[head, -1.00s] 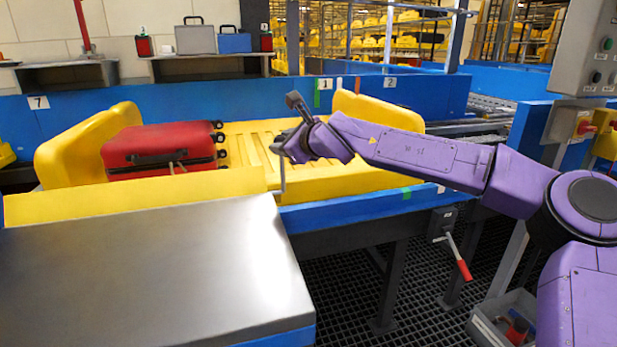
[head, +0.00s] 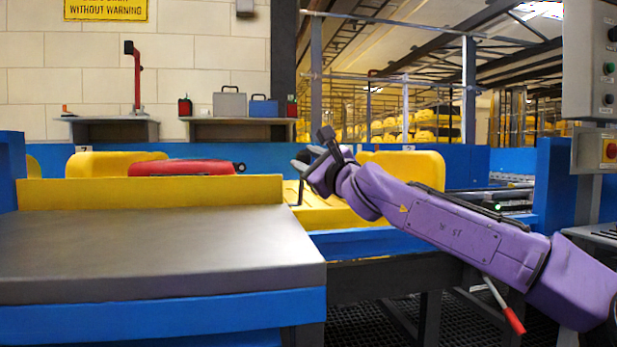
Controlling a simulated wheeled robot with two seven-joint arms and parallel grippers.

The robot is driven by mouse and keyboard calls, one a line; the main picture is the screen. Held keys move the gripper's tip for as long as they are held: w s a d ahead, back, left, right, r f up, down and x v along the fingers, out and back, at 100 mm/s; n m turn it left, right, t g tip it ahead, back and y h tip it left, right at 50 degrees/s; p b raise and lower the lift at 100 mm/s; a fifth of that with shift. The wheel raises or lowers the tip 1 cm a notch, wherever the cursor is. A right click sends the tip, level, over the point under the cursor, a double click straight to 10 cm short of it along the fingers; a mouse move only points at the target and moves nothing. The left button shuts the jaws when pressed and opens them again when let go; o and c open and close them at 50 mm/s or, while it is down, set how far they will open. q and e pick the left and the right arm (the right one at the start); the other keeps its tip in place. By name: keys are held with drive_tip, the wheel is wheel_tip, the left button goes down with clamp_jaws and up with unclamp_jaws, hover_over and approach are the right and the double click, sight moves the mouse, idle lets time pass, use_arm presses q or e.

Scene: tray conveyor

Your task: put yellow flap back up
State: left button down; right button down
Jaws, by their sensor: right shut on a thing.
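The yellow flap (head: 150,193) is a long yellow strip along the far edge of the grey metal plate (head: 150,250). It looks upright from this low view. My right gripper (head: 302,170) is at the flap's right end and is shut. A thin dark rod hangs just below it, beside the flap's end. The contact itself is small and partly hidden by the gripper. Behind the flap, a red suitcase (head: 180,168) shows only its top, in the yellow tray (head: 415,168). My left gripper is out of view.
A red-tipped lever (head: 512,320) hangs under the conveyor at the lower right. A control box with a red button (head: 610,150) stands at the right edge. Cases (head: 230,104) stand on a shelf behind. The metal plate is bare.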

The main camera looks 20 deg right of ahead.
drive_tip(key=shift+a+f, duration=0.1)
idle(0.3)
drive_tip(key=c, duration=0.7)
unclamp_jaws()
drive_tip(key=shift+s+d, duration=0.2)
drive_tip(key=shift+s, duration=0.1)
drive_tip(key=v, duration=1)
drive_tip(key=shift+f, duration=0.1)
